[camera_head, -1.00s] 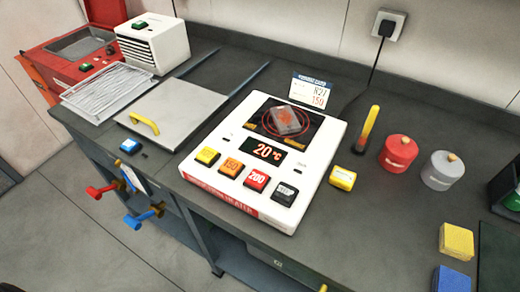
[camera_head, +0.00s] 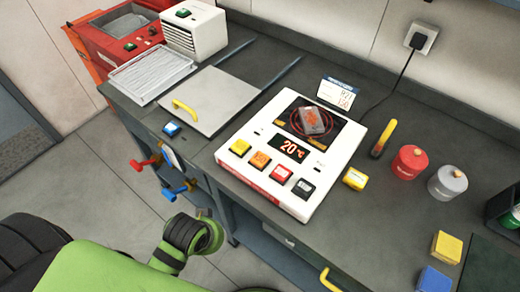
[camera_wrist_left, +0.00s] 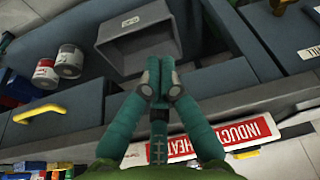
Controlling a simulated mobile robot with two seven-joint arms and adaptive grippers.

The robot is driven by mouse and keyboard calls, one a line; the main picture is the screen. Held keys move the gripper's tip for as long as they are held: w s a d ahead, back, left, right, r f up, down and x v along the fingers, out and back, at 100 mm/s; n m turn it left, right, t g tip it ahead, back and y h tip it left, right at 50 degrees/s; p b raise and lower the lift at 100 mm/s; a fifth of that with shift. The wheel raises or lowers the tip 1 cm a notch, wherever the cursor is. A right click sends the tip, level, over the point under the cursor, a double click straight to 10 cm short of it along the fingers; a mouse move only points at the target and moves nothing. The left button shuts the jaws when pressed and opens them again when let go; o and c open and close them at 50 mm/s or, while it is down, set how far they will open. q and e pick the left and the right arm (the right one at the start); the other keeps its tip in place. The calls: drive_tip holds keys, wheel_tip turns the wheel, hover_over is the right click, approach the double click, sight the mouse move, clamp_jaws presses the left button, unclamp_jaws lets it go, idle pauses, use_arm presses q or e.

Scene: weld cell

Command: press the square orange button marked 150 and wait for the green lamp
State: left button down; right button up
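The white induction heater (camera_head: 232,158) stands on the bench in the head view, its display (camera_head: 290,148) reading 20 °C. The square orange button (camera_head: 260,160) is second from the left in its front row, between a yellow button (camera_head: 240,147) and a red one (camera_head: 281,173). I cannot make out a lit green lamp on the heater. My left gripper (camera_wrist_left: 158,68) shows in the left wrist view with its fingertips together and nothing between them. It is apart from the button, which that view does not show. The heater's red label (camera_wrist_left: 240,136) shows there. My right gripper is out of view.
Left of the heater are a lidded plate with a yellow handle (camera_head: 184,108), a blue button (camera_head: 172,129) and a wire rack (camera_head: 150,72). To its right are a yellow block (camera_head: 355,179), a red canister (camera_head: 408,162) and a grey canister (camera_head: 447,182).

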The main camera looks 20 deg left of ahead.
sight(257, 159)
use_arm(q)
wheel_tip(257, 159, up, 8)
drive_tip(key=w+d+t+p, duration=0.1)
drive_tip(key=w+d, duration=0.1)
drive_tip(key=w+d+r+m+h, duration=0.2)
drive_tip(key=w, duration=0.2)
drive_tip(key=w+d+r+m+t+h, duration=0.1)
drive_tip(key=w+d+r+m+h, duration=0.1)
drive_tip(key=w+d+r+m, duration=0.1)
drive_tip(key=w+d+r+m+h, duration=0.1)
drive_tip(key=w+d+r+m, duration=0.1)
drive_tip(key=w, duration=0.3)
drive_tip(key=shift+w+d+r+t+h, duration=0.1)
drive_tip(key=shift+w+d+t+h, duration=0.1)
drive_tip(key=shift+d, duration=0.2)
drive_tip(key=shift+w+d+r+t+h, duration=0.1)
drive_tip(key=shift+d+t+h, duration=0.1)
drive_tip(key=shift+d, duration=0.15)
drive_tip(key=w+a+r, duration=0.5)
drive_tip(key=w+a, duration=0.1)
drive_tip(key=w, duration=0.1)
drive_tip(key=shift+a+r+h, duration=0.2)
drive_tip(key=shift+r+h, duration=0.1)
drive_tip(key=shift+h, duration=0.1)
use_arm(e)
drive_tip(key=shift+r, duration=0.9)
